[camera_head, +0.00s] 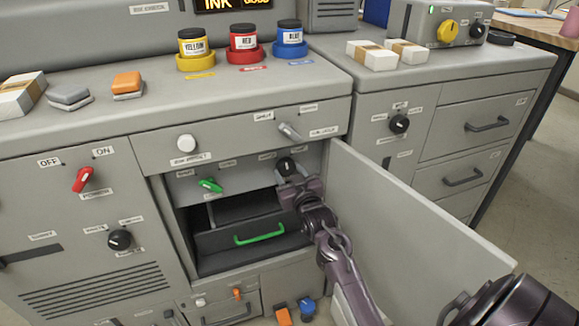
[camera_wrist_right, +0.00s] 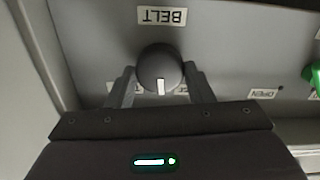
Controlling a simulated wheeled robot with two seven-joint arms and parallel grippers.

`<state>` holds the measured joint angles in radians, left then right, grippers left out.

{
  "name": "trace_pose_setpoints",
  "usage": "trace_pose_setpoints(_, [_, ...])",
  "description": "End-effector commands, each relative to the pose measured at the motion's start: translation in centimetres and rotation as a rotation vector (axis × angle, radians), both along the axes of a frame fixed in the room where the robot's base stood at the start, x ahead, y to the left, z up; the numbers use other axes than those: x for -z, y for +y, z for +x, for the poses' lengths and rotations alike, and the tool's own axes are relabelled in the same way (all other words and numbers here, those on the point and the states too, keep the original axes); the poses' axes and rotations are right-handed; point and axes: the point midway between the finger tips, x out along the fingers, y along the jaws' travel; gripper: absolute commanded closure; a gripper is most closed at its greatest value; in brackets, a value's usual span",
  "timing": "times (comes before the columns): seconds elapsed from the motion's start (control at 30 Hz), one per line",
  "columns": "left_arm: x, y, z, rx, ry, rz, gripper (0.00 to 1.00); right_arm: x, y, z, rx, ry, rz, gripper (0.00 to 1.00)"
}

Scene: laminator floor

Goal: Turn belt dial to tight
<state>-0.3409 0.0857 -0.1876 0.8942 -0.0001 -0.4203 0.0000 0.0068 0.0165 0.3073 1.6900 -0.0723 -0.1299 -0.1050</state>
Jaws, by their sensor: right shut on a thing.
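The belt dial (camera_wrist_right: 158,66) is a round dark knob with a white pointer mark, below an upside-down BELT label (camera_wrist_right: 162,16) in the right wrist view. The mark points toward my gripper's palm. My right gripper (camera_wrist_right: 160,88) has one finger on each side of the dial and is shut on it. Small labels beside the dial are partly hidden by the fingers. In the head view the dial (camera_head: 286,165) shows at the top right of the open compartment, with my right gripper (camera_head: 291,182) against it. My left gripper is not in view.
An open door (camera_head: 415,210) stands right of my right arm. A green lever (camera_head: 210,185) sits left of the dial, above a drawer with a green handle (camera_head: 259,234). A silver lever (camera_head: 289,131) is just above. Ink jars (camera_head: 243,38) stand on the counter.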

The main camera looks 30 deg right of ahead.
Motion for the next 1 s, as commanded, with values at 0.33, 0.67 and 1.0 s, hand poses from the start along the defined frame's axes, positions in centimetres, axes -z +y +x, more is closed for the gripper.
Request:
trace_pose_setpoints(0.33, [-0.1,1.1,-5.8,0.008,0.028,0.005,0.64,-0.4,0.0,0.0,0.001,-0.076,0.321,0.76])
trace_pose_setpoints(0.67, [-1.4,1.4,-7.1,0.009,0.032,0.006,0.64,-0.3,0.0,0.0,0.0,-0.144,0.595,0.76])
trace_pose_setpoints(1.0, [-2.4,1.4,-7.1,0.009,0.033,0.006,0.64,-0.2,0.0,0.0,0.0,-0.186,0.768,0.76])
